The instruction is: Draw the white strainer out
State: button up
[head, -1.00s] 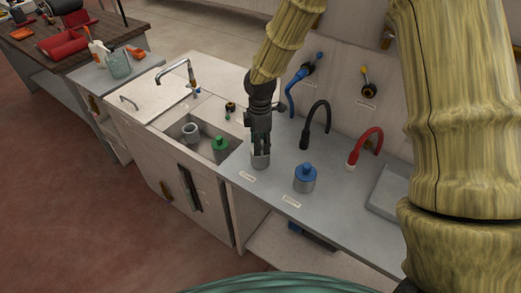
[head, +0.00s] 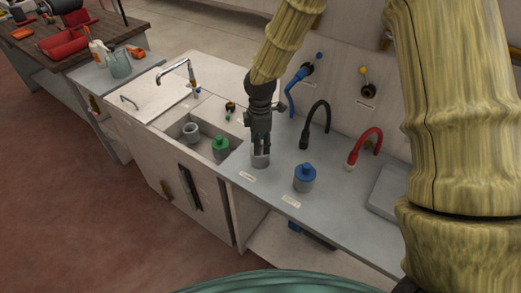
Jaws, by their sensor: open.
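My gripper (head: 260,148) points down, open, just above a pale grey cylinder (head: 260,161) on the grey counter. The fingers hide part of the cylinder's top, and I cannot tell whether they touch it. No white strainer can be made out for certain; it may be in or on this cylinder. A grey open-topped cup (head: 190,131) and a green-capped canister (head: 220,147) stand in the sink basin. A blue-capped grey canister (head: 305,177) stands on the counter to the right of my gripper.
A grey tray (head: 386,192) lies at the right. The counter's front edge is clear between labels.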

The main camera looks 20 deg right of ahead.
grip_shut()
jog(key=shift+r+p, duration=0.7)
jog(key=shift+p, duration=0.1)
dwell(0.7)
jog(key=shift+r+p, duration=2.9)
jog(key=shift+r, duration=0.7)
jog(key=shift+r, duration=0.1)
jog(key=shift+r+p, duration=1.7)
jog(key=shift+r, duration=0.2)
